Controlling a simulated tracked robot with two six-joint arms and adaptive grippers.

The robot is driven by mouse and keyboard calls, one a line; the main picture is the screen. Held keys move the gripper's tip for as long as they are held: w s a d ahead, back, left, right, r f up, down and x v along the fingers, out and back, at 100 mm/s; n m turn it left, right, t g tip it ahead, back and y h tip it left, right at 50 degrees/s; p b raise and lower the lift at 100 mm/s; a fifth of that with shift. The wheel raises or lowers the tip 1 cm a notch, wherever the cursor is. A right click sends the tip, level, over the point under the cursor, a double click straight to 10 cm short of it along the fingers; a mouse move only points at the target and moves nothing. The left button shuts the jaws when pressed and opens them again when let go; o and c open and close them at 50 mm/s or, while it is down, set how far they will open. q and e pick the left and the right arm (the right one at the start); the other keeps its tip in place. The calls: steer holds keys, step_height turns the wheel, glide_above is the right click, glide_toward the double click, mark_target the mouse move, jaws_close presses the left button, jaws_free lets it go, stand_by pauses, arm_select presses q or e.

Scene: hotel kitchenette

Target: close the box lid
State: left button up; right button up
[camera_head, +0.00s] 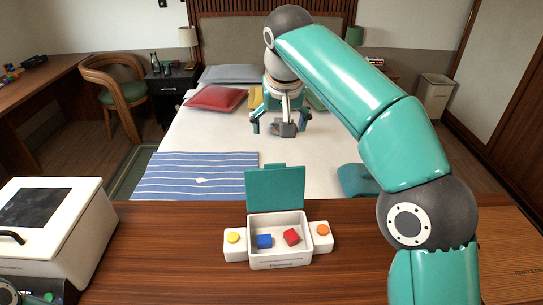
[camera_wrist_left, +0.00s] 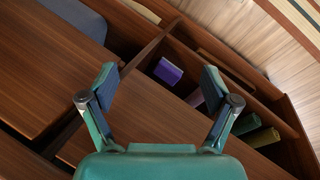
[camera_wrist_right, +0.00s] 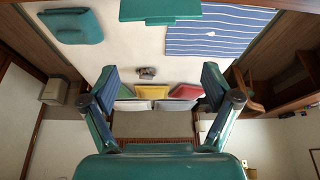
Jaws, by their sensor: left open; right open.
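The white box (camera_head: 280,262) stands on the wooden counter with its teal lid (camera_head: 275,188) raised upright at its far side.
White side pieces with a yellow disc (camera_head: 233,238) and an orange disc (camera_head: 322,230) flank the box. A white appliance (camera_head: 55,232) stands at the counter's left. The counter (camera_head: 180,250) between appliance and box is clear. The bed (camera_head: 215,135) lies beyond.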

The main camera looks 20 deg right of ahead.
mark_target(275, 164)
steer(key=b+x, duration=0.1)
steer(key=x, duration=1.5)
steer(key=shift+a+f, duration=0.15)
